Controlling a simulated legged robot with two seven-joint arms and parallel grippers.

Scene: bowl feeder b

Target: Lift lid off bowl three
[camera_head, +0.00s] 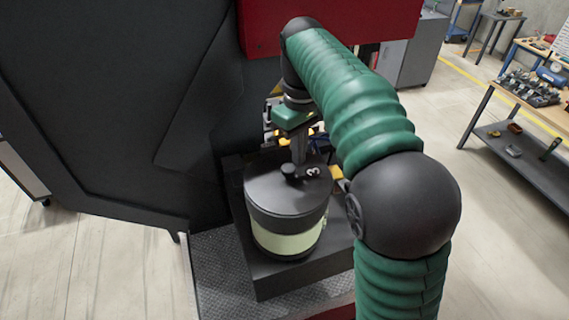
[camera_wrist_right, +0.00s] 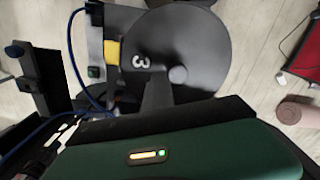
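Bowl three (camera_head: 287,238) is a pale green drum standing upright on a dark block. Its dark round lid (camera_head: 268,190) sits on top, with a white 3 and a small black knob (camera_head: 291,171). My right gripper (camera_head: 298,157) reaches down over the lid's far side, its fingers at the knob. In the right wrist view the lid (camera_wrist_right: 200,40) fills the upper middle, and a dark finger (camera_wrist_right: 158,92) lies just left of the grey knob (camera_wrist_right: 178,75). Whether the fingers touch or close on the knob cannot be told. My left gripper is out of view.
A large black machine panel (camera_head: 110,90) rises left of the bowl, and a red panel (camera_head: 390,20) stands behind. The dark block (camera_head: 272,280) bears the bowl. A workbench with tools (camera_head: 525,90) is at the far right. Open floor lies between.

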